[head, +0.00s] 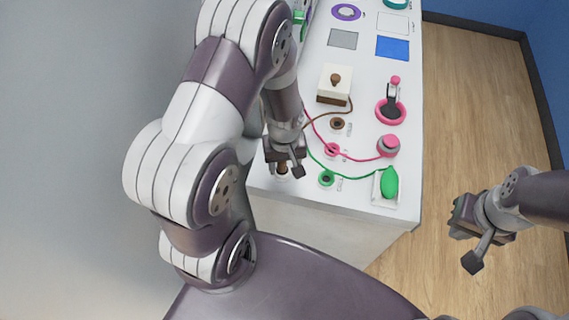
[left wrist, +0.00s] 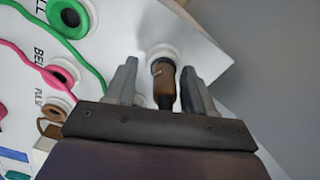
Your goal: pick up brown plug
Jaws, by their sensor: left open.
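The brown plug (left wrist: 163,84) stands in a white round holder (left wrist: 161,52) near the corner of the white table in the left wrist view. My left gripper (left wrist: 158,82) is open, with one finger on each side of the plug and a visible gap to each. In the head view the plug (head: 282,169) is mostly hidden by my left gripper (head: 285,165), which points down at the table's near left edge. My right gripper (head: 466,244) is open and empty, off the table's right side above the floor.
Green (head: 326,178), pink (head: 332,150) and brown (head: 337,124) ring sockets lie close by, with cords running across the table. A green bulb-shaped object (head: 390,182) stands at the near right corner. A white box (head: 335,83) stands further back.

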